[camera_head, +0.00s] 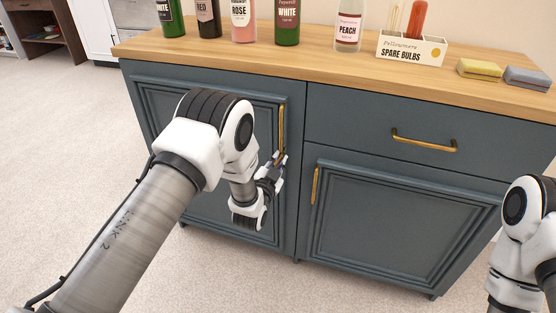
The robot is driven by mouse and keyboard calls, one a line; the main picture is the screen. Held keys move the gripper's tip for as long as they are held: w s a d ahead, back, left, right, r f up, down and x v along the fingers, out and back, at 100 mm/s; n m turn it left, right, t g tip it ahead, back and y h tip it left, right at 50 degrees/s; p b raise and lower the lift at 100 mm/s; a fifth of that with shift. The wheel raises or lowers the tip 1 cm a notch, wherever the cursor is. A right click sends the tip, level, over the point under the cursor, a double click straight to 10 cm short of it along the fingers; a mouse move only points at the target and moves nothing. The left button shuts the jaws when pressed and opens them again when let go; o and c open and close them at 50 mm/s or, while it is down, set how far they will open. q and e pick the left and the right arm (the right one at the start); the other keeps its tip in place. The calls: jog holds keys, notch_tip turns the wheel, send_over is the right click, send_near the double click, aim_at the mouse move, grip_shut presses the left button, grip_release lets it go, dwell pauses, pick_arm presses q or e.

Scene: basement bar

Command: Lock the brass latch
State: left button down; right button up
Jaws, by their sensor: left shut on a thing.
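A blue-grey cabinet (304,185) with a wooden top stands ahead. Its left door carries an upright brass bar (282,125) near its right edge; I cannot tell whether this is the latch or a plain handle. My left gripper (279,158) is shut on the lower end of this brass bar, and the gripper hides that end. My left arm covers much of the left door. The doors and the drawer look shut. No separate brass latch can be made out. My right arm shows at the right edge, but its gripper is out of view.
The drawer has a brass handle (424,140), and the right door has an upright brass handle (316,186). Several bottles, a spare bulbs box (411,49), a yellow sponge (480,69) and a grey sponge (527,78) stand on top. Carpet in front is clear.

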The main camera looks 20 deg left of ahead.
pick_arm(q)
jog(key=m, duration=0.6)
jog(key=shift+d+f+m, duration=0.1)
jog(key=shift+d+m, duration=0.05)
jog(key=shift+m, duration=0.15)
jog(key=m, duration=0.5)
jog(key=shift+f+m, duration=0.15)
jog(key=shift+m, duration=0.15)
jog(key=c, duration=1.2)
grip_release()
